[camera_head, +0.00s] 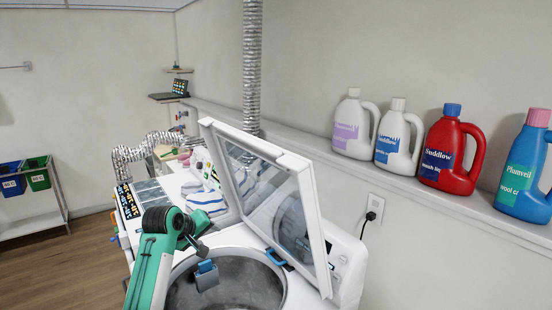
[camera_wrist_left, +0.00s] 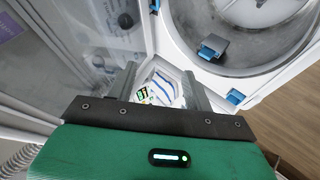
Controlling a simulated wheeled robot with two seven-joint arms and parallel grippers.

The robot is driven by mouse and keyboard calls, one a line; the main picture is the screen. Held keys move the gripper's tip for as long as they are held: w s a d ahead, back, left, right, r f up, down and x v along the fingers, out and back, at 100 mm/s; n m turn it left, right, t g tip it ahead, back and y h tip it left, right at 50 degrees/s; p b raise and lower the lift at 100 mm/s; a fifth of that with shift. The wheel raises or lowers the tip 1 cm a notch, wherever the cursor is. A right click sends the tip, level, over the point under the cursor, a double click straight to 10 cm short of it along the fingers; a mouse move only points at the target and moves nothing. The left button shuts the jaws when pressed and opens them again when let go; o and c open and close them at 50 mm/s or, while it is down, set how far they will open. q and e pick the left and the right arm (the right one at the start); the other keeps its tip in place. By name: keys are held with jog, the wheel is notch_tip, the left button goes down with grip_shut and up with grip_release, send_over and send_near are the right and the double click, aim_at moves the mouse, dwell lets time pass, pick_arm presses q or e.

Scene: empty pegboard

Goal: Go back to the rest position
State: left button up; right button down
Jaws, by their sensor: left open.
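My left gripper (camera_head: 198,243) shows at the end of a green arm above the left rim of the open top-loading washer (camera_head: 345,262). In the left wrist view, its two grey fingers (camera_wrist_left: 162,88) are apart. Nothing is held between them; a white striped cloth (camera_wrist_left: 163,90) shows beyond the gap. The washer lid (camera_head: 313,225) stands raised, and the gripper is to its left. The metal drum (camera_head: 235,285) is open below, with a grey-blue part (camera_head: 207,275) in it. My right gripper is not in view.
A ledge at right holds a white bottle (camera_head: 350,125), another white bottle (camera_head: 395,140), a red bottle (camera_head: 450,150) and a blue bottle (camera_head: 522,175). Folded cloth (camera_head: 208,190) lies behind the arm. A silver duct (camera_head: 252,70) rises behind the lid. Floor (camera_head: 60,270) is clear at left.

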pick_arm(q)
jog(key=s+a+f+m+g+y, duration=0.2)
jog(key=s+f+m+g, duration=0.15)
jog(key=s+f, duration=1.8)
jog(key=s+f+m+g+y, duration=0.15)
jog(key=s+m, duration=0.35)
jog(key=s, duration=2.4)
notch_tip(320, 180, down, 32)
jog(key=g+b, duration=0.1)
jog(key=b, duration=0.1)
jog(key=s+a+f+g+b, duration=0.1)
jog(key=s+a+f, duration=0.1)
jog(key=s+f, duration=0.7)
jog(key=s+a+f, duration=0.2)
jog(key=s+f, duration=0.8)
jog(key=f, duration=0.3)
jog(key=shift+f+g+b, duration=0.3)
jog(key=shift+g+b, duration=0.1)
